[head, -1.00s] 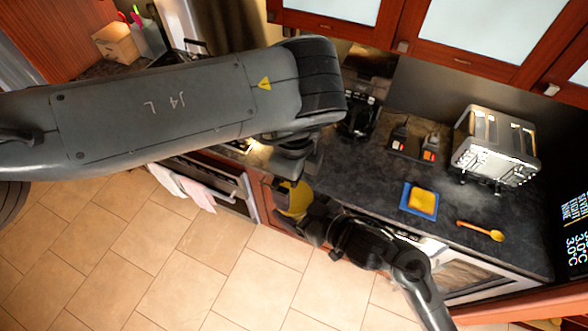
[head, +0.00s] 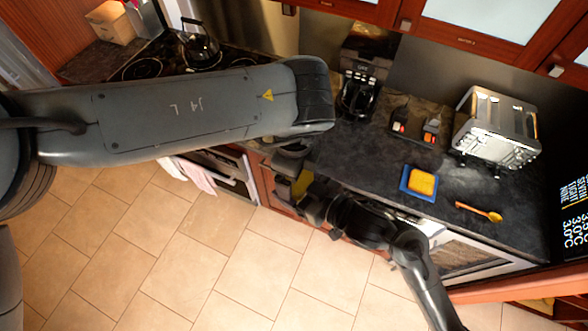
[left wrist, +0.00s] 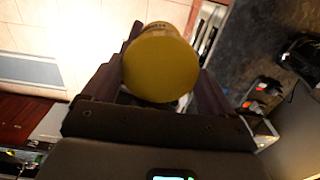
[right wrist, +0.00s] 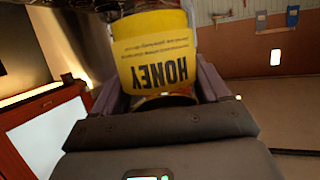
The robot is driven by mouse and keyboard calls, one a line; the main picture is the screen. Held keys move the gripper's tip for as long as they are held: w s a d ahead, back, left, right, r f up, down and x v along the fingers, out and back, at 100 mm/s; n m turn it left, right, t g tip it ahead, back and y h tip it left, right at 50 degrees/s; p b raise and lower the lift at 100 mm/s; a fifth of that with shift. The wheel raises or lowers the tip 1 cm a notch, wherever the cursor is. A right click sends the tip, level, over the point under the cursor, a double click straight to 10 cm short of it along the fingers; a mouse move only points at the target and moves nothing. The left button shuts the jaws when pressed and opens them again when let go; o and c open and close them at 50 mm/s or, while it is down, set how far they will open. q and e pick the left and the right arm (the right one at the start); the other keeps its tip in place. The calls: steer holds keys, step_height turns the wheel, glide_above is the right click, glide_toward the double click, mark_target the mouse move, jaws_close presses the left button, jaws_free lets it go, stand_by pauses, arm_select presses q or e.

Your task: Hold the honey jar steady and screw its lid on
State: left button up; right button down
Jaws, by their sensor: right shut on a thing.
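The honey jar (right wrist: 155,50) has a yellow label reading HONEY, upside down in the right wrist view. My right gripper (head: 312,200) is shut on the jar, with its fingers on both sides in the right wrist view. The jar's yellow side (head: 302,184) shows in the head view, just off the counter's front edge. In the left wrist view a round olive-yellow lid (left wrist: 160,68) lies between the fingers of my left gripper (left wrist: 162,80), which are apart. Whether they touch it is hidden. In the head view my left arm covers most of its gripper, above the jar.
The dark counter (head: 345,160) holds a blue board (head: 408,190) with a yellow sponge-like piece, a yellow spoon (head: 480,212), a toaster (head: 495,125) and a coffee maker (head: 358,92). A kettle (head: 198,46) stands on the hob. The tiled floor in front is clear.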

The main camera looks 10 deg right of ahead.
arm_select(q)
steer(key=c, duration=0.6)
steer(key=m, duration=0.4)
steer(key=shift+m, duration=0.4)
steer(key=m, duration=0.4)
steer(key=shift+m, duration=0.4)
steer(key=o, duration=1)
